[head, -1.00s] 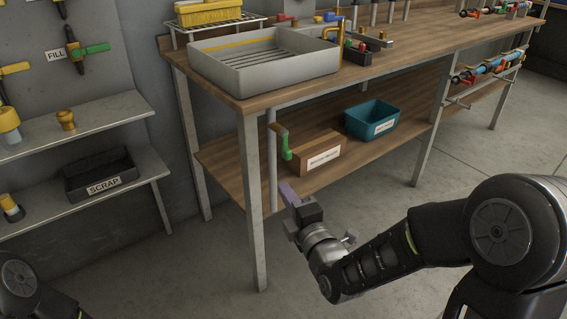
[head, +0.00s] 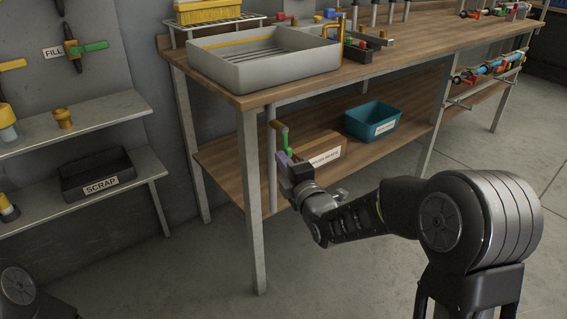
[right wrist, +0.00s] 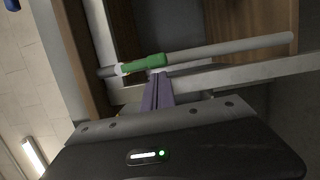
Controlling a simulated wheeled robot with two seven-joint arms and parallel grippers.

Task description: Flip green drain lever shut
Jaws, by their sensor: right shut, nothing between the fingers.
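The green drain lever (head: 284,137) sits on the grey drain pipe (head: 272,180) under the sink (head: 265,72). A brass fitting shows at its upper end, and the lever hangs downward alongside the pipe. My right gripper (head: 283,159) is shut and empty, with its purple fingers just below the lever's lower end. In the right wrist view the green lever (right wrist: 143,63) lies nearly along the pipe (right wrist: 220,49), and the shut fingertips (right wrist: 157,76) are right beside its end. I cannot tell whether they touch it. My left gripper is not in view.
The bench leg (head: 253,200) stands just left of the pipe. A cardboard box (head: 325,154) and a teal bin (head: 372,120) sit on the lower shelf behind my gripper. A wall valve with another green handle (head: 95,46) is by a FILL label. The floor in front is clear.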

